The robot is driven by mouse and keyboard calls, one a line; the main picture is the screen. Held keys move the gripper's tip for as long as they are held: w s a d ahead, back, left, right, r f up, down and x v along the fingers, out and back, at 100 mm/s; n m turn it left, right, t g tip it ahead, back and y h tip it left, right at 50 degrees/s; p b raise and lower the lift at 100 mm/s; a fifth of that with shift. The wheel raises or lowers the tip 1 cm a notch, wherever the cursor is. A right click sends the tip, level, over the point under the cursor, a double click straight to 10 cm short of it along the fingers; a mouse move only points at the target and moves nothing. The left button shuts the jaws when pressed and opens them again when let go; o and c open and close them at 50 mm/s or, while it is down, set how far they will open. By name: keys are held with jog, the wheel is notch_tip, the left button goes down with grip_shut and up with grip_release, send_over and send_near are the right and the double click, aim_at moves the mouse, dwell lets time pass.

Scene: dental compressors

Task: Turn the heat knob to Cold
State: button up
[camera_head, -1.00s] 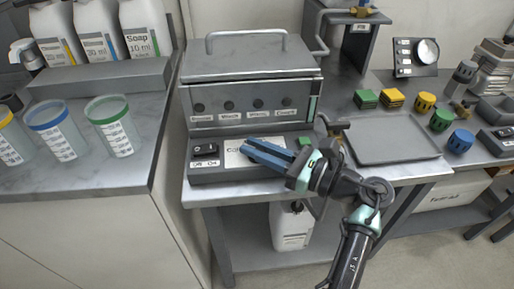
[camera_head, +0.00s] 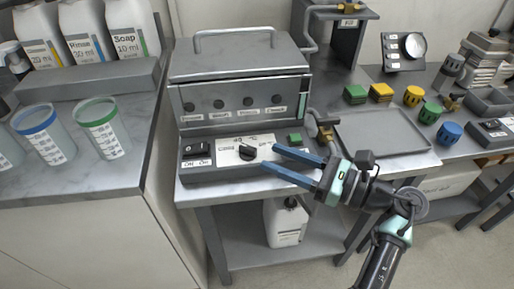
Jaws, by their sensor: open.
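The heat knob (camera_head: 248,152) is a small black dial on a white labelled plate (camera_head: 228,157) on the front ledge of the grey machine (camera_head: 240,90). The plate's markings are too small to read, so I cannot tell the knob's setting. My gripper (camera_head: 270,158) comes in from the right with its two blue fingers spread apart and empty. The fingertips are just right of the knob, one higher and one lower, and seem apart from it.
A black switch (camera_head: 196,148) is left of the plate and a green button (camera_head: 295,138) right of it. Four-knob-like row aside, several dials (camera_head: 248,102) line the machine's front. A grey tray (camera_head: 382,133) lies to the right. A white jug (camera_head: 285,222) stands below.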

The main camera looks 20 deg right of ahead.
jog(key=v, duration=0.6)
jog(key=shift+w, duration=0.1)
jog(key=w+a+r+n+g+h, duration=0.15)
jog(key=w+a+r+g, duration=0.25)
jog(key=r, duration=0.5)
jog(key=w+a+r+n+g, duration=0.2)
jog(key=w+a+r+g, duration=0.15)
jog(key=r, duration=0.55)
jog(key=m+g+h, duration=0.3)
jog(key=g+h, duration=0.1)
jog(key=h, duration=0.3)
send_near(247, 147)
jog(key=shift+t+y, duration=0.25)
jog(key=shift+t, duration=0.1)
jog(key=x, duration=0.2)
jog(key=b+x, duration=0.1)
jog(key=x, duration=0.2)
jog(key=b+x, duration=0.1)
jog(key=x, duration=0.2)
jog(key=shift+s+d+f, duration=0.2)
jog(key=shift+s, duration=0.05)
jog(key=shift+c, duration=0.3)
